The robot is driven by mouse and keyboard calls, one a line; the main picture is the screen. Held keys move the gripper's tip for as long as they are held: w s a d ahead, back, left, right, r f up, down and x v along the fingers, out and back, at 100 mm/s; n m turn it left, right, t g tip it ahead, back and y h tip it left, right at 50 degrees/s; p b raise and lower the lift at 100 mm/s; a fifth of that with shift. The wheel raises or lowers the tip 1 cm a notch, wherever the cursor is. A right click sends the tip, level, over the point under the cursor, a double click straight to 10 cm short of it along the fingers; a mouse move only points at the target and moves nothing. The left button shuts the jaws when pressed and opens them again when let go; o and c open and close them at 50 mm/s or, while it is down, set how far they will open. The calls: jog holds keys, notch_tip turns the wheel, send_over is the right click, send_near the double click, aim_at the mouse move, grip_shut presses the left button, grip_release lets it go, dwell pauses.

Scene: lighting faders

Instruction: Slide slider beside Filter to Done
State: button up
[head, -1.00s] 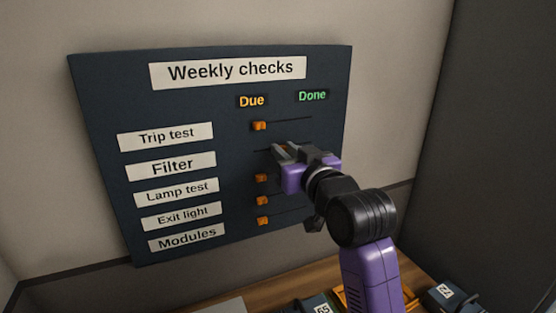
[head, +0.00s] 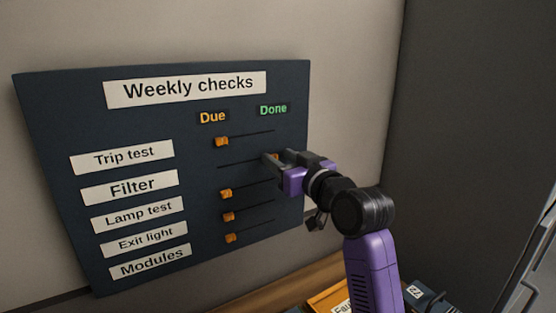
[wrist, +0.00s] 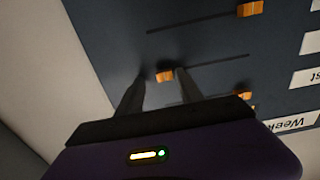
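The dark "Weekly checks" board (head: 60,120) hangs on the wall, with Due (head: 212,118) and Done (head: 273,110) headings. The Filter label (head: 132,185) is second from the top. Its orange slider (head: 276,156) is at the right part of its track, under Done, partly hidden by my gripper (head: 270,158). In the wrist view the slider (wrist: 165,76) sits between my two spread fingertips (wrist: 160,78). It is close to the right finger, with a gap to the left one. The bare track runs off to the right, toward Due.
The Trip test slider (head: 222,141), Lamp test slider (head: 226,193), Exit light slider (head: 229,216) and Modules slider (head: 230,238) stand at the Due end. A wooden ledge (head: 285,290) with boxes lies below. A grey panel (head: 460,130) stands on the right.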

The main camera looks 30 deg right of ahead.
jog(key=shift+a, duration=0.15)
jog(key=shift+s, duration=0.15)
jog(key=s+b, duration=0.2)
jog(key=s, duration=0.5)
jog(key=shift+s, duration=0.25)
